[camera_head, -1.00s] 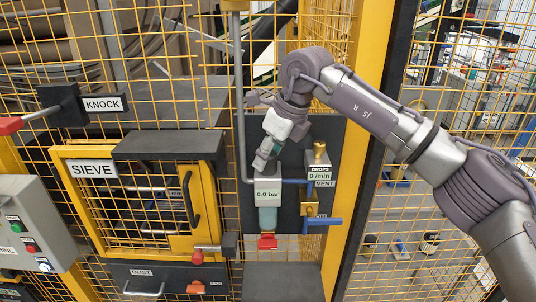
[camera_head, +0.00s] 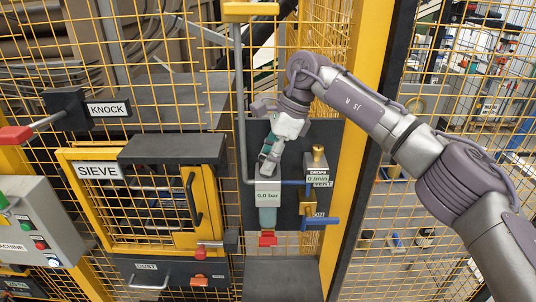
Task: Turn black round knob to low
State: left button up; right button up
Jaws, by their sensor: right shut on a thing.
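A small grey regulator (camera_head: 268,197) with a bar readout and a clear bowl below is mounted on the dark panel. My right gripper (camera_head: 267,170) reaches down from above to the top of this regulator. Its fingers are close together and shut on what sits there, which fits the black round knob. The knob itself is hidden by the fingers, so I cannot see its setting. The readout is small and blurred; it looks like 0.0 bar. My left gripper is not in view.
A drops and vent unit (camera_head: 318,172) with a brass top stands right of the regulator, with a blue lever (camera_head: 320,223) below. Yellow mesh and a yellow post (camera_head: 362,130) flank the panel. The SIEVE door (camera_head: 125,205) is at left. A dark ledge (camera_head: 282,280) lies below.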

jog(key=shift+r, duration=0.1)
dwell(0.4)
jog(key=o, duration=1.1)
jog(key=shift+o, duration=0.2)
jog(key=shift+s, duration=0.1)
